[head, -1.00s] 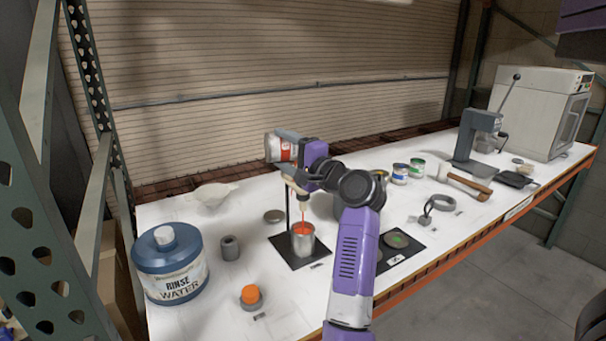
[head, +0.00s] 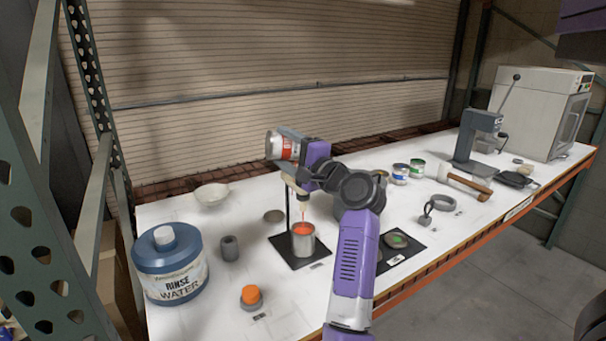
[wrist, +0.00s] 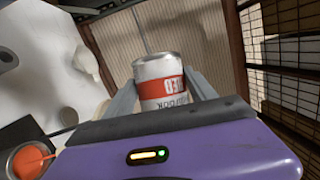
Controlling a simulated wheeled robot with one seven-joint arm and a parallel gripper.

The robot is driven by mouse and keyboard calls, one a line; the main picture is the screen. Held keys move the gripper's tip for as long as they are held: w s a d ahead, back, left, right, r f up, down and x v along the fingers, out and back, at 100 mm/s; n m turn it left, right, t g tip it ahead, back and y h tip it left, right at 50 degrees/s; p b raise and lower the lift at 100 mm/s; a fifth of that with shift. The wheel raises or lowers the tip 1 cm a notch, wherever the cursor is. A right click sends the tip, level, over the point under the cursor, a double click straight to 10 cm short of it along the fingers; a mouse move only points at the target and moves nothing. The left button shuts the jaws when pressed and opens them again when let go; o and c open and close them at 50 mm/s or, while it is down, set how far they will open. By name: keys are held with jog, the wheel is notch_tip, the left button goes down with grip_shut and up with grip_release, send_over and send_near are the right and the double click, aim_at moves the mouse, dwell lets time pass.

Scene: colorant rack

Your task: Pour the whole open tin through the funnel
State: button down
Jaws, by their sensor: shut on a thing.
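My gripper (head: 300,147) is shut on a tin (head: 282,145) with a red and white label. The tin is tipped well over above the funnel stand; it also shows between the fingers in the wrist view (wrist: 165,82). The funnel (head: 294,184) is mostly hidden by my arm. A thin orange stream falls below it into a metal can (head: 303,240) on a black base (head: 288,258). Orange liquid (wrist: 27,160) shows inside the can in the wrist view. The tin's mouth and contents are hidden.
A blue rinse water tub (head: 168,265) stands at front left. Other tins (head: 400,173) and a mallet (head: 465,184) are to the right.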

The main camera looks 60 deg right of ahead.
jog(key=shift+s+d+r+m+t, duration=0.15)
jog(key=shift+m+t, duration=0.15)
jog(key=shift+m, duration=0.2)
dwell(0.3)
